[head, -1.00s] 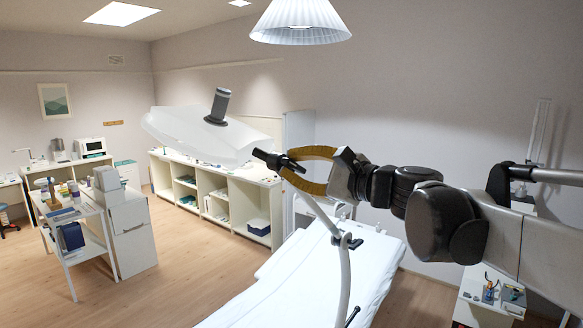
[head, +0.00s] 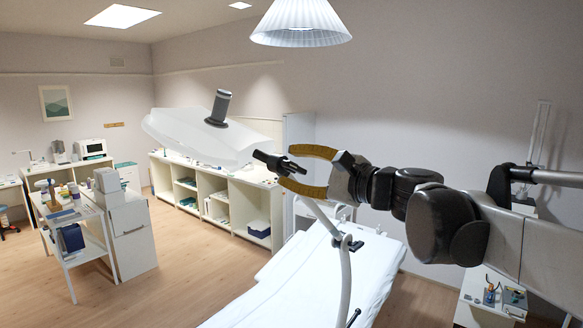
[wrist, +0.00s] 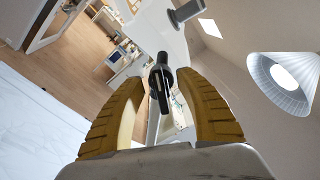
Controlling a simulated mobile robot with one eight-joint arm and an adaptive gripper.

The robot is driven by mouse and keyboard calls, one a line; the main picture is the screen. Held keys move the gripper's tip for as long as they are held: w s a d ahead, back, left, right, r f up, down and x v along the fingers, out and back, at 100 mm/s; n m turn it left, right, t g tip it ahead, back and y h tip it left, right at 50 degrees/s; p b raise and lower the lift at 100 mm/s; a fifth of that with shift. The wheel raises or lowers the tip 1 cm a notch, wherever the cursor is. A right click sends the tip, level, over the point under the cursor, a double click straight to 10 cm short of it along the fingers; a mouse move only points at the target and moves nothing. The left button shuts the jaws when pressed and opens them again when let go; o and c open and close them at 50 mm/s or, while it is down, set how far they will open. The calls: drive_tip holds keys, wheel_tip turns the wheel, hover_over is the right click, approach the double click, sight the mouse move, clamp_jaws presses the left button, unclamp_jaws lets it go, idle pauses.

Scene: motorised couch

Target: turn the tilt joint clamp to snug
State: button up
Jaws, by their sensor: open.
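The tilt joint clamp (head: 270,160) is a small black fitting with a forked lever, by the lamp's pale arm (head: 342,262). The lamp head (head: 185,135) is a wide pale shell with a dark grey upright handle (head: 219,107). My gripper (head: 285,166) has two curved ochre fingers, spread open on either side of the clamp's near end. In the wrist view, the black clamp (wrist: 161,78) shows between the fingertips, with visible gaps. I cannot tell whether either finger touches it.
A white couch (head: 310,285) lies below the arm. A pleated white lampshade (head: 300,25) hangs above. Low open shelves (head: 215,200) stand along the back wall. A white trolley (head: 75,240) is at left, with open floor in front.

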drive_tip(key=v, duration=1.2)
drive_tip(key=s+a+f+n+g+h+b, duration=0.1)
drive_tip(key=s+f+n+b, duration=0.1)
drive_tip(key=f+b, duration=0.65)
drive_tip(key=s+a+f+n+g+h+b, duration=0.1)
drive_tip(key=s+f+h+b, duration=0.15)
drive_tip(key=f, duration=1.05)
drive_tip(key=s+d+f+n+g+h+b, duration=0.1)
drive_tip(key=s+d+f+n+h+b, duration=0.2)
drive_tip(key=f+b, duration=0.6)
drive_tip(key=s+d+f+n+g+h+b, duration=0.1)
drive_tip(key=s+d+f+n+h+b, duration=0.2)
drive_tip(key=f, duration=2)
drive_tip(key=s+d+f+n+h+b, duration=0.4)
drive_tip(key=s+f+b, duration=0.3)
drive_tip(key=f+b, duration=0.7)
wheel_tip(320, 180, down, 2)
drive_tip(key=shift+s+d+n+g+b, duration=0.3)
drive_tip(key=shift+s+d+n+g, duration=0.15)
drive_tip(key=shift+d, duration=0.25)
